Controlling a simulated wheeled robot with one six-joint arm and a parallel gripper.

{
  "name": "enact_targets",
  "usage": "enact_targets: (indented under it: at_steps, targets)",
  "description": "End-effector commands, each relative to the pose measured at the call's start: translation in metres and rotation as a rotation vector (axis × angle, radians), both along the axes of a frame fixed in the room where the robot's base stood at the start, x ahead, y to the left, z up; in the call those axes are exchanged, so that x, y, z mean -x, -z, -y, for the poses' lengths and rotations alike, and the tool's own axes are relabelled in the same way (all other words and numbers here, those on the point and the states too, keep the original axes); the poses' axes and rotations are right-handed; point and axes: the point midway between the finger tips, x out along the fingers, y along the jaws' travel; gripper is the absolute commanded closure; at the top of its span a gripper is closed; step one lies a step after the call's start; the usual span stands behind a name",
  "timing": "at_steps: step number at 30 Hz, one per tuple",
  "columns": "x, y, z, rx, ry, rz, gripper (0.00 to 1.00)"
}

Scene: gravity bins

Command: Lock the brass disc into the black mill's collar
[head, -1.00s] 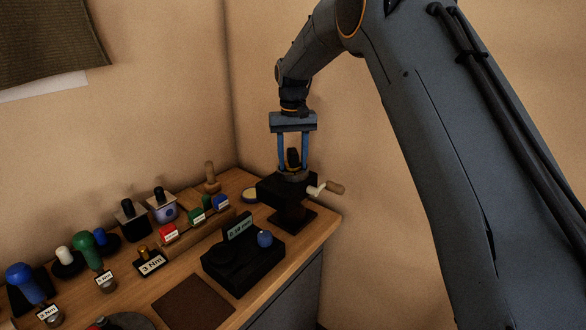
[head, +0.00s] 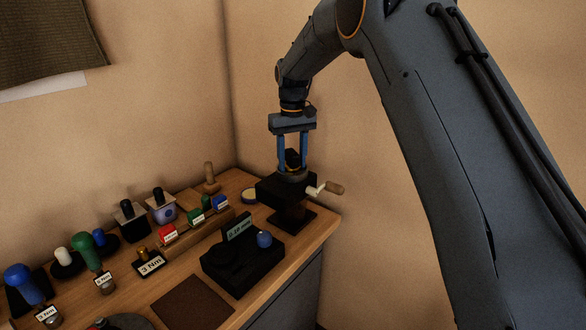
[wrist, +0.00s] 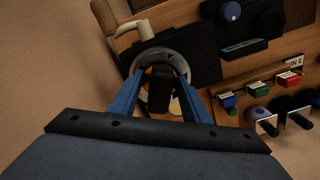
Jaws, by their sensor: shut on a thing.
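The black mill (head: 268,188) stands on a post at the right end of the bench, its pale crank with a wooden grip pointing right. Its grey ring collar (wrist: 180,59) is on top. My gripper (head: 293,167) points down over the collar, shut on the dark upright handle (wrist: 159,88) of the disc. The handle stands over the middle of the collar. A thin brass-coloured edge of the disc (wrist: 149,71) seems to show inside the ring. The rest of the disc is hidden by the handle and fingers, so I cannot tell how it is seated.
A black device with a display and blue knob (head: 265,239) stands in front of the mill. A round tin (head: 249,196) lies behind it. Red, green and blue labelled blocks (head: 195,217) and several handled tools stand to the left. A dark mat (head: 193,302) lies bare in front.

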Motion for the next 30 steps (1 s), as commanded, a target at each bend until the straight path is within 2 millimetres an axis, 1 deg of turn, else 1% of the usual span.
enact_targets:
  at_steps: [1,10,18,26,27,29,30]
  targets:
    - [0.0016,0.0011,-0.0015,0.013,-0.265,0.0,0.95]
    - [0.0023,0.0017,-0.0027,0.013,-0.287,-0.001,0.95]
    - [0.0025,0.0025,-0.0025,0.012,-0.498,-0.002,0.95]
    - [0.0027,0.003,-0.0025,0.012,-0.519,-0.003,0.95]
    - [0.0027,0.0031,-0.0023,0.013,-0.519,-0.004,0.51]
    - [0.0028,0.0033,-0.0023,0.013,-0.519,-0.004,0.41]
    - [0.0029,0.0036,-0.0023,0.013,-0.519,-0.004,0.39]
